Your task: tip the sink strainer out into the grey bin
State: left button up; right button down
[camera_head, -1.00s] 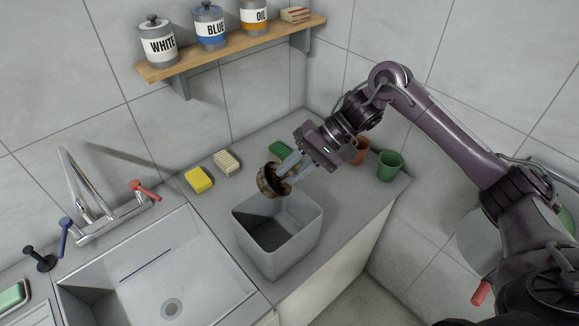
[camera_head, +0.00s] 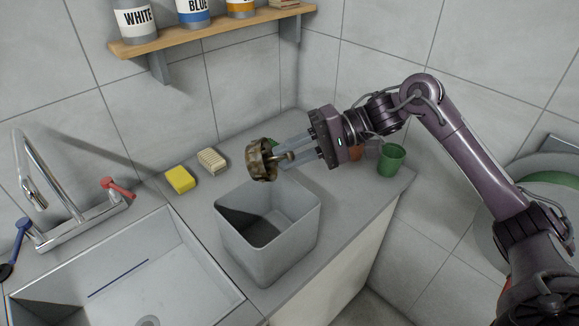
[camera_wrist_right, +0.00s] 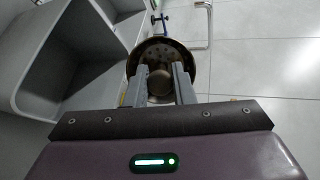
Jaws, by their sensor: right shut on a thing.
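The sink strainer (camera_head: 260,160) is a round brownish metal cup, held on its side above the back rim of the grey bin. My right gripper (camera_head: 287,155) is shut on its knob. In the right wrist view the strainer (camera_wrist_right: 148,60) shows its perforated inside, with the knob between the fingers of my right gripper (camera_wrist_right: 160,82); I see no loose scraps in it. The grey bin (camera_head: 262,262) stands open on the counter, and the visible part of its floor looks bare. My left gripper is not in view.
A sink (camera_head: 75,270) with a tall tap (camera_head: 45,185) lies left of the bin. A yellow sponge (camera_head: 180,180) and a ribbed cream block (camera_head: 212,161) lie behind it. A green cup (camera_head: 391,160) stands at the right. A shelf (camera_head: 205,35) with canisters is above.

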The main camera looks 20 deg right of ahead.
notch_tip(320, 180, down, 4)
jog(key=n+y+b, duration=0.1)
jog(key=y+b, duration=0.2)
jog(key=n+t+y+b, duration=0.1)
jog(key=y+b, duration=0.2)
jog(key=y, duration=0.1)
jog(key=shift+r, duration=0.2)
jog(key=shift+d, duration=0.1)
dwell(1.5)
